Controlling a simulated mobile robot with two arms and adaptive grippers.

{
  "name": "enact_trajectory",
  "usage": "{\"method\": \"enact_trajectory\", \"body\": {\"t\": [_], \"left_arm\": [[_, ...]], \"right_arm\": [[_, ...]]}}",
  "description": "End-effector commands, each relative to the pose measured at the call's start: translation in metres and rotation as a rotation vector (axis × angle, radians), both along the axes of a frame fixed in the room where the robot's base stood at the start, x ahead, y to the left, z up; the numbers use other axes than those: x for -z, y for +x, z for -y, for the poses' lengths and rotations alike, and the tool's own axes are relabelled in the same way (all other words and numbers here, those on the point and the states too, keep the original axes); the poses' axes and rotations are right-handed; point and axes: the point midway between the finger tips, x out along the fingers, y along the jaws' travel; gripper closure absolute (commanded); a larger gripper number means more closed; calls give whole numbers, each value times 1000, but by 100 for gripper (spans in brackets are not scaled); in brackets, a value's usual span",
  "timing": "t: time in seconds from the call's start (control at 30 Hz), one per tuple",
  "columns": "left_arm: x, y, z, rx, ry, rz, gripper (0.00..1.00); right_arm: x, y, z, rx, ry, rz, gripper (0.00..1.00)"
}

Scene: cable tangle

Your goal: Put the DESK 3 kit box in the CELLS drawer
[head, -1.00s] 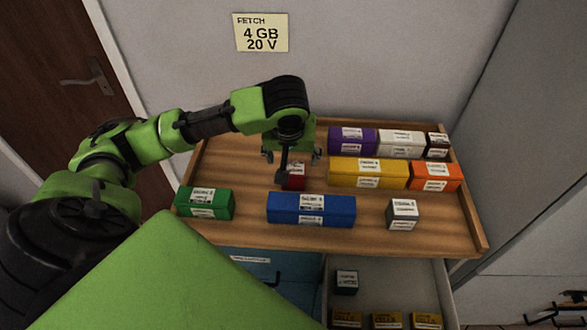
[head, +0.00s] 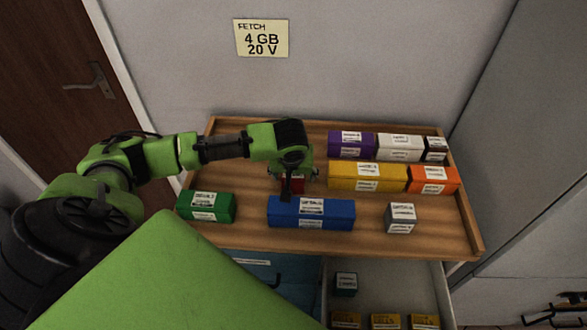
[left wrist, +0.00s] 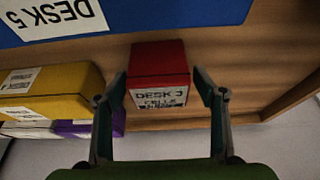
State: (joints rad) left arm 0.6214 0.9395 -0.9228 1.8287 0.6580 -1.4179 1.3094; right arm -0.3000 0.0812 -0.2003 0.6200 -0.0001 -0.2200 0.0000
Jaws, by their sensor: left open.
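The DESK 3 kit box (left wrist: 160,70) is a small red box with a white label reading DESK 3 in the left wrist view. In the head view the red box (head: 291,187) is mostly hidden behind my left gripper (head: 292,178), on the wooden tray behind the blue box. My left gripper (left wrist: 164,88) is open, with one finger on each side of the red box. An open drawer (head: 390,280) below the tray holds a dark box and several yellow boxes; its own label cannot be read. My right gripper is not in view.
The wooden tray (head: 250,240) also holds a blue DESK 5 box (head: 311,215) and green (head: 205,207), yellow (head: 367,178), purple (head: 351,144), white (head: 398,148), orange (head: 433,181) and grey (head: 401,217) boxes. A blue drawer front (head: 265,273) is beside the open drawer.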

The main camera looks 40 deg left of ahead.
Motion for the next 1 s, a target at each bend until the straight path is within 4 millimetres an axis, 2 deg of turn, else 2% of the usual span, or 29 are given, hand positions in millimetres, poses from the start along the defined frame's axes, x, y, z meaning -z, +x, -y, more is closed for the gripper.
{"method": "enact_trajectory", "body": {"t": [0.07,0.27,0.33,0.37,0.57,0.73,0.9,1.0], "left_arm": [[0,0,0,0,0,0,36],[0,0,0,0,-1,0,85],[-1,1,0,-1,0,2,85],[-1,1,0,-1,0,2,89],[-2,1,0,0,-1,3,89],[-10,1,0,-1,-1,4,89],[-33,1,1,1,-2,7,89],[-54,-15,12,5,-2,7,89]], "right_arm": [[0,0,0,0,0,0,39],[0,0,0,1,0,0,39],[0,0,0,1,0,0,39],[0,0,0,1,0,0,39],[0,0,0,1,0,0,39],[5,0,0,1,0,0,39],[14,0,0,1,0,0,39],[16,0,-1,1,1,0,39]]}}
